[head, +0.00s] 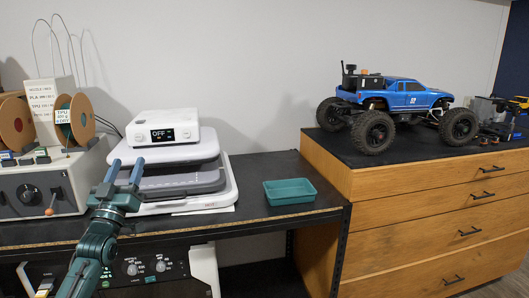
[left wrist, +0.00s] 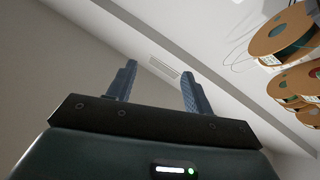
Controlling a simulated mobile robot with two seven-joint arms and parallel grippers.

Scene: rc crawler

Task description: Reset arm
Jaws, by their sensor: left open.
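My left gripper (head: 126,172) is in the lower left of the head view, raised in front of the black bench, with its fingers pointing up. Its two fingers stand apart with nothing between them. It also shows in the left wrist view (left wrist: 156,88), with only wall and ceiling beyond the fingers. In the head view it overlaps the left edge of the white machine (head: 163,136). My right gripper is not in either view.
A teal tray (head: 290,192) sits on the black bench (head: 262,168). A filament unit with spools (head: 75,119) stands at the left. A blue RC truck (head: 405,94) stands on the wooden drawer cabinet (head: 420,205) at the right. Bench space around the tray is clear.

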